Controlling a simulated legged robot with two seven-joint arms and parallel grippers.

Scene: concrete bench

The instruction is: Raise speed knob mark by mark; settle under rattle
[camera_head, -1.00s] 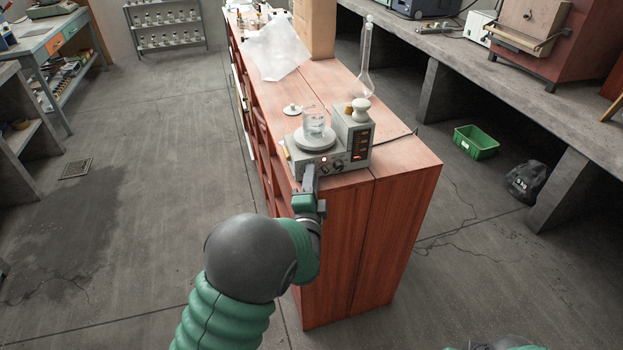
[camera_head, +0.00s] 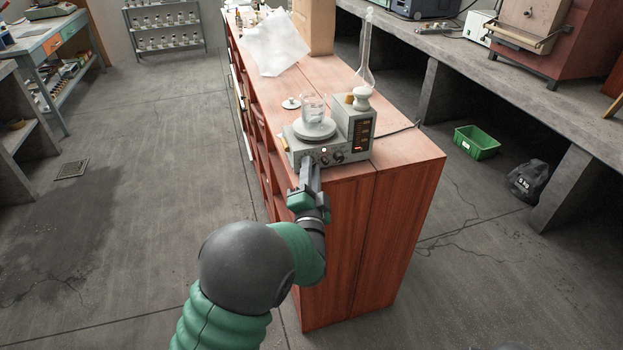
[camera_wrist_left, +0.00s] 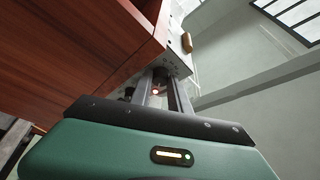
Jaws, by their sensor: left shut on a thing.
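A grey stirrer (camera_head: 354,133) stands on the near end of the red-brown wooden cabinet. A round white plate (camera_head: 314,130) tops its lower part and carries a glass beaker of clear liquid (camera_head: 313,108). Dark knobs (camera_head: 338,157) and a small light line its front panel. My left gripper (camera_head: 309,166) meets the left part of that panel, its jaws shut on a knob that they mostly hide. In the left wrist view its two fingers (camera_wrist_left: 164,88) reach the panel (camera_wrist_left: 174,62), with a glowing light between them. The knob's marks are too small to read. My right gripper is out of view.
A tall glass flask (camera_head: 366,60) stands just behind, a white lid (camera_head: 291,103) lies behind left, and a crumpled sheet (camera_head: 272,48) lies farther back. A cable trails right.

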